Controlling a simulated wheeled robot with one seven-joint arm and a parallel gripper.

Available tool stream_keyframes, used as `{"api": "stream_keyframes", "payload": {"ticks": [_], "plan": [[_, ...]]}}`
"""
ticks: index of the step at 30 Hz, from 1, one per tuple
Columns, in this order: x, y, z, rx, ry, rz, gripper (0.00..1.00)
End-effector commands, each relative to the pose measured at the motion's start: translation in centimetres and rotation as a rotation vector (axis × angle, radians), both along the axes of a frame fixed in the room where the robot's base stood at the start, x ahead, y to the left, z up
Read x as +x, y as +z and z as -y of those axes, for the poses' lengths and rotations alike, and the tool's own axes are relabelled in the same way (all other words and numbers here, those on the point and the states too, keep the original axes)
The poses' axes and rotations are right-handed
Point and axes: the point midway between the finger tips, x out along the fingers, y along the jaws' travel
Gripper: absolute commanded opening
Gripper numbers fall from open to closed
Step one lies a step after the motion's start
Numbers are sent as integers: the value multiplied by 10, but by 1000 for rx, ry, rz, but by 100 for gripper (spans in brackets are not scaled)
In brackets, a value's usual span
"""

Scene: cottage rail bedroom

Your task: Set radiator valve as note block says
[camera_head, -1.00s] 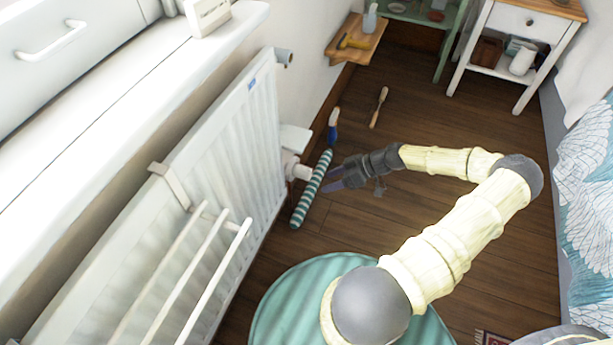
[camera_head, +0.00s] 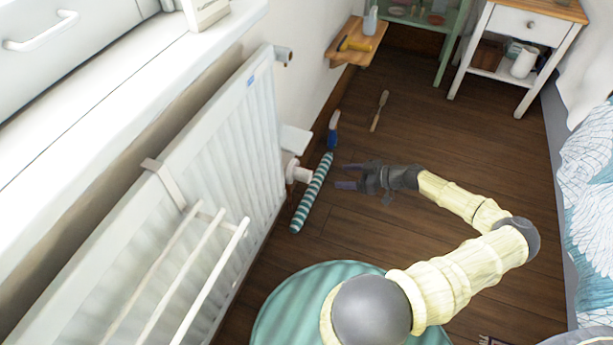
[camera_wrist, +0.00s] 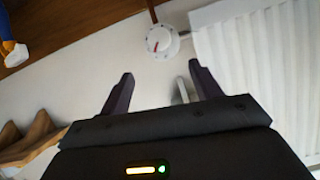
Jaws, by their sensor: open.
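The white radiator valve (camera_head: 298,172) sticks out from the right end of the radiator (camera_head: 262,130), low near the floor. In the wrist view the valve dial (camera_wrist: 160,40) shows as a round white knob with red marks, ahead of and between the fingers. My gripper (camera_head: 348,177) is open and empty, a short way to the right of the valve and apart from it. In the wrist view its two dark fingers (camera_wrist: 160,88) stand wide apart. The note block (camera_head: 205,12) stands on the white sill at the top; its writing is too small to read.
A striped green-and-white roll (camera_head: 312,192) lies on the floor between valve and gripper in the head view. A blue-handled item (camera_head: 333,130) and a wooden-handled tool (camera_head: 379,110) lie beyond. A towel rail (camera_head: 215,275) hangs on the radiator. A round green pouf (camera_head: 290,300) stands in front.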

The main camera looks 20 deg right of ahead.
Motion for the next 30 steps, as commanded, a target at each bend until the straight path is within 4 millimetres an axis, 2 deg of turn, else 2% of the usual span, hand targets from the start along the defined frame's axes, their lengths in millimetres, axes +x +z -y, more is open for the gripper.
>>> {"api": "stream_keyframes", "payload": {"ticks": [3,21,30], "plan": [[13,-11,-16,1,4,-1,64],[79,-51,-88,1,4,0,64],[93,-57,-102,1,1,-1,64]]}}
